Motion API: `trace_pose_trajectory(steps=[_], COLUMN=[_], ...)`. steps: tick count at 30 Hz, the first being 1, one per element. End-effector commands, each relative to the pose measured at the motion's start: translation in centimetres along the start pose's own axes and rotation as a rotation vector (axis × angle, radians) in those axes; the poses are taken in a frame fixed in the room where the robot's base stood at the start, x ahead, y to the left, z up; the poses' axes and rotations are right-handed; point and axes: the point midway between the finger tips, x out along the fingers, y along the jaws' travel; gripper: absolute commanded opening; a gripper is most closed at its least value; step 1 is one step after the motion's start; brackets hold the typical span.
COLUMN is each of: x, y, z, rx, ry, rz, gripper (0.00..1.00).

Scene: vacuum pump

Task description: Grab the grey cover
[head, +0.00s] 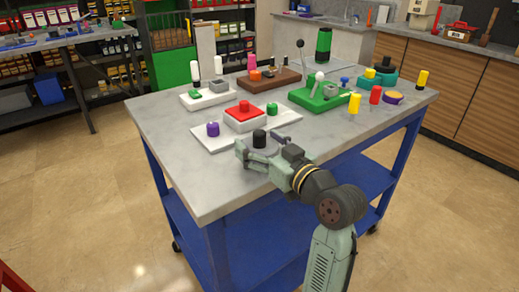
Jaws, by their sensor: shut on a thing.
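My gripper (260,147) is at the front edge of the workbench, with its fingers on either side of a short black cylinder (259,139). It is shut on what looks like this cylinder, at the front right of a white board (207,139). The contact is too small to see clearly. On that board a pale grey, box-like housing (244,124) carries a red top (244,109), behind and left of my gripper. Smaller grey blocks sit on the back left white board (218,87) and on the green board (330,91). I cannot tell which is the grey cover.
A purple knob (213,129) and a green knob (272,109) flank the red-topped housing. A brown board (268,80) stands behind. Yellow (354,104) and red (375,95) pegs stand at right. The bench's left front (175,165) is clear.

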Motion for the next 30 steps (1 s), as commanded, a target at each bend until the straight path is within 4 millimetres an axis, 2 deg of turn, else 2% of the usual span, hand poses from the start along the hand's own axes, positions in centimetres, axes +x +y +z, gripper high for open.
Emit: trace_pose_trajectory(steps=[7, 17, 23, 30], x=[0.0, 0.0, 0.0, 0.0], y=[0.0, 0.0, 0.0, 0.0], z=[0.0, -0.5, -2.7, -7.1], rx=[0.000, -0.002, -0.007, -0.006], ry=[0.000, 0.001, 0.004, 0.003], rz=[0.000, 0.000, 0.001, -0.001], gripper=[0.43, 0.43, 0.43, 0.43])
